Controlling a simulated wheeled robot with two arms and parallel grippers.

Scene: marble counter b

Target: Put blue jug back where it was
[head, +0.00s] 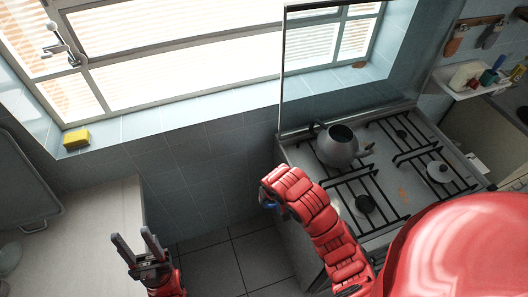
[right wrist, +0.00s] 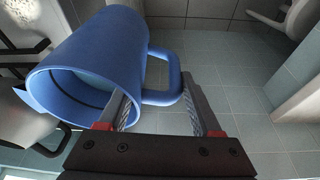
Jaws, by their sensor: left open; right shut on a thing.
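The blue jug (right wrist: 125,45) fills the upper left of the right wrist view, tilted in the picture with its open mouth toward the lower left. My right gripper (right wrist: 160,94) is shut on the jug's handle, with a finger on each side of it. In the head view only a small bit of blue (head: 268,204) shows at the end of my right arm; the right fingers are hidden there. My left gripper (head: 134,237) is open and empty, beside the edge of the left counter, with its fingers pointing up in the picture.
The pale counter (head: 85,220) at left has bare room. A gas stove (head: 290,160) at right carries a grey kettle (head: 338,147). A floor gap lies between them. A yellow sponge (head: 76,139) rests on the window sill. A white wall shelf (head: 478,88) holds small items.

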